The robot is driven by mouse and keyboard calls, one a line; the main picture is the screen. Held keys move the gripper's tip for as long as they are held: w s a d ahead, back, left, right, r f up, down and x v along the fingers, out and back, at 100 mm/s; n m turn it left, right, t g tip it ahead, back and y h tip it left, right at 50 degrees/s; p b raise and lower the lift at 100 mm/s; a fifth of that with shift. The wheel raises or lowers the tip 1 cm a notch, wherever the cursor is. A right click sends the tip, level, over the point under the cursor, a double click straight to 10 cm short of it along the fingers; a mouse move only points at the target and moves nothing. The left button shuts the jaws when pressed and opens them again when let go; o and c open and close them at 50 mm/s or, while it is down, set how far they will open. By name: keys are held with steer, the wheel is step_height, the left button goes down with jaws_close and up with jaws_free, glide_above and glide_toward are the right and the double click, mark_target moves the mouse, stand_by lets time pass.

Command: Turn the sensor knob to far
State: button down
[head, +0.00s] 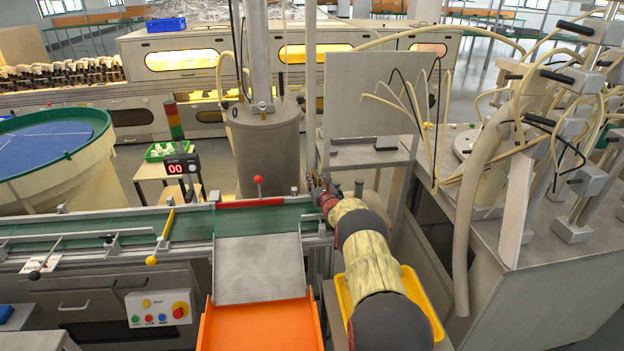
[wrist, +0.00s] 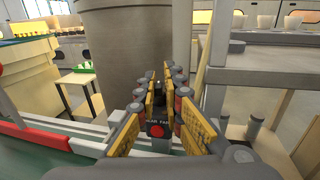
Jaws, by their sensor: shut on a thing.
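In the head view my gripper (head: 324,193) is at the right end of the green conveyor (head: 185,226), where my arm covers the sensor.
A grey column (wrist: 125,55) stands just behind the gripper. An orange chute (head: 260,325) and a yellow tray (head: 413,290) lie in front. A red-topped lever (head: 258,181) rises left of the gripper. A metal stand (head: 372,95) with hoses is close behind on the right.

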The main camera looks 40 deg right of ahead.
steer(key=shift+a+f+m+g+h, duration=0.15)
steer(key=shift+m+h, duration=0.1)
steer(key=shift+h, duration=0.15)
steer(key=shift+a+m+g+h, duration=0.15)
steer(key=shift+m+h, duration=0.1)
steer(key=shift+h, duration=0.15)
steer(key=shift+d, duration=0.1)
steer(key=c, duration=2.1)
jaws_free()
steer(key=shift+w, duration=0.1)
steer(key=shift+o, duration=1.3)
steer(key=shift+d, duration=0.1)
steer(key=v, duration=1.2)
steer(key=shift+c, duration=0.2)
